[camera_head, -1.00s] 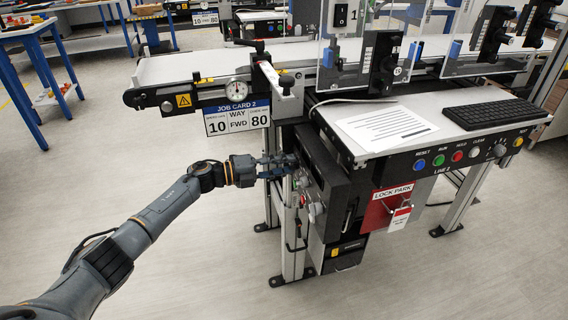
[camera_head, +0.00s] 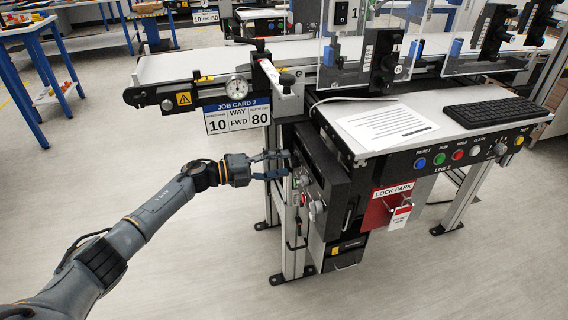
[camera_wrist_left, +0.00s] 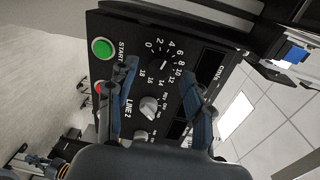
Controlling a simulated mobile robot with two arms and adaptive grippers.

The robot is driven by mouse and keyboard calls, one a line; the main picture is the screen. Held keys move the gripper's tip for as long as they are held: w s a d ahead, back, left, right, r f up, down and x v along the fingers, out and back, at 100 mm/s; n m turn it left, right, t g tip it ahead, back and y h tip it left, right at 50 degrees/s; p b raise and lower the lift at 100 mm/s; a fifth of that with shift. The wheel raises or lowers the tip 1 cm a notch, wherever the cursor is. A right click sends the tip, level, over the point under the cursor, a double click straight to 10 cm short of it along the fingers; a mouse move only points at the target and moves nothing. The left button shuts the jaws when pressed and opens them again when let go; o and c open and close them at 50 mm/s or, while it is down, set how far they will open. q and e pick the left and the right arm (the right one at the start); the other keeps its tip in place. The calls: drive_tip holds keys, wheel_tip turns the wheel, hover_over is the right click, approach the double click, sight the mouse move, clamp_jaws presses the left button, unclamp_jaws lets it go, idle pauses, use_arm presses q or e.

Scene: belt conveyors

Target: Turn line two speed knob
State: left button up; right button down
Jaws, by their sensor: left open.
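The line two speed knob (camera_wrist_left: 163,64) is a dark round dial with a white pointer line, inside a printed scale from 0 to 18 in the left wrist view. Its panel (camera_wrist_left: 128,123) is marked LINE 2. My left gripper (camera_wrist_left: 161,76) is open, with one finger on each side of the knob's area and nothing held. I cannot tell whether a finger touches the knob. In the head view my left gripper (camera_head: 288,163) is just left of the control box (camera_head: 337,183), and the dial is not readable there. My right gripper is not in view.
A green START button (camera_wrist_left: 103,48) and a grey selector knob (camera_wrist_left: 148,107) are close to the fingers. Job card 2 (camera_head: 237,117) reads 10, FWD, 80 and hangs above my gripper. A lock park board (camera_head: 379,211) is to the right.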

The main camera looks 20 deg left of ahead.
use_arm(q)
drive_tip(key=v, duration=1)
drive_tip(key=shift+a, duration=0.2)
drive_tip(key=shift+s, duration=0.1)
